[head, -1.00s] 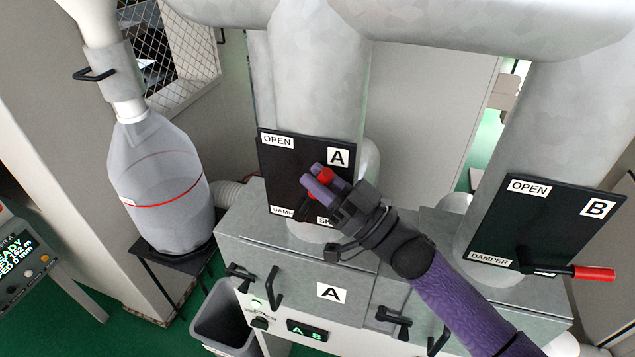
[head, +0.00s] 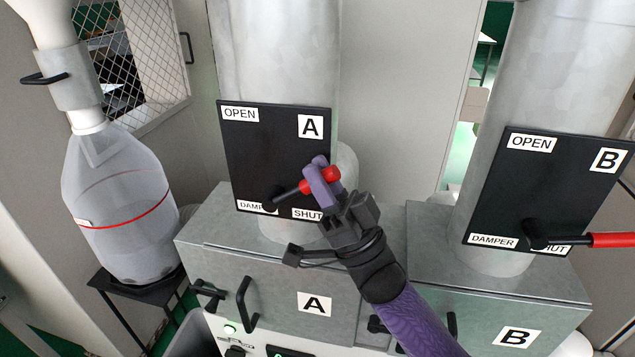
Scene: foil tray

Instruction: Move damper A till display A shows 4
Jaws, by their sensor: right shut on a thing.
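Damper A's lever has a black hub (head: 275,197) low on the black panel A (head: 262,150) and a red handle (head: 330,175). The lever points right and slightly up, above the SHUT label. My right gripper (head: 321,184) is shut on the red handle, its purple fingers around it. Display A (head: 285,353) is cut off at the bottom edge, so its number cannot be read. My left gripper is not in view.
Panel B (head: 540,185) at right has its own lever with a red handle (head: 612,240) pointing right. A collection bag (head: 118,200) hangs at left over a black stand. Box A (head: 270,290) with black handles lies below panel A.

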